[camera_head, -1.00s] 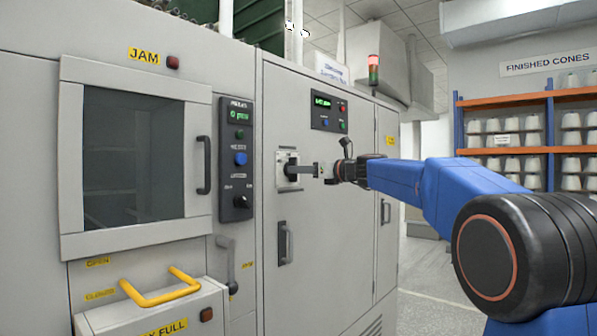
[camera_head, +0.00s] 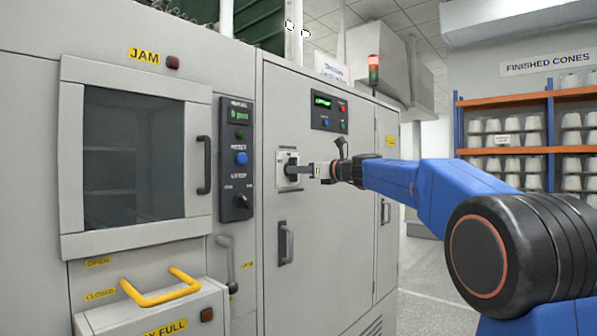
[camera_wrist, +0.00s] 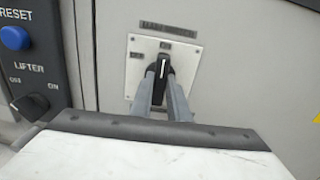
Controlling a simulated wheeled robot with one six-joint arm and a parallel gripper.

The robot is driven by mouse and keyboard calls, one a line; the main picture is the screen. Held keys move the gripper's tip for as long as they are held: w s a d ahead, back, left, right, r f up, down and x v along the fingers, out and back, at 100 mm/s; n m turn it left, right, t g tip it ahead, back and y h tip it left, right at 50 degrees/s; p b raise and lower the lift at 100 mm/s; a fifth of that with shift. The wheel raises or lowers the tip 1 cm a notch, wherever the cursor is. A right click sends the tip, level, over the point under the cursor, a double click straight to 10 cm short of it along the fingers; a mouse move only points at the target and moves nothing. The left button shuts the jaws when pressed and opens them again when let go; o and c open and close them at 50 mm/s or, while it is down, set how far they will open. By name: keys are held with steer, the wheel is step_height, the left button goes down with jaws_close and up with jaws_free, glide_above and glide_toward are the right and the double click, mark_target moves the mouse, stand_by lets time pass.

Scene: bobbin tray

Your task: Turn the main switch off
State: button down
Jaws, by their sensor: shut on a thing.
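The main switch (camera_wrist: 162,66) is a black rotary knob with a white pointer line on a pale square plate (camera_wrist: 187,62). In the wrist view the pointer stands close to upright, toward a small label at the plate's top; another small label is at upper left, and both are too blurred to read surely. My gripper (camera_wrist: 163,84) has its two grey fingers on either side of the knob and is shut on it. In the head view my gripper (camera_head: 295,169) reaches the switch plate (camera_head: 281,157) from the right; the fingers partly hide the knob.
A control panel (camera_head: 237,160) with a blue reset button and lifter switch is left of the switch. A display panel (camera_head: 328,112) is above right, and a door handle (camera_head: 285,243) below. A yellow-handled drawer (camera_head: 160,290) juts out at lower left.

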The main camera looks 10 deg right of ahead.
steer(key=n, duration=1.7)
steer(key=shift+n, duration=0.4)
stand_by(0.4)
steer(key=c, duration=1.7)
jaws_free()
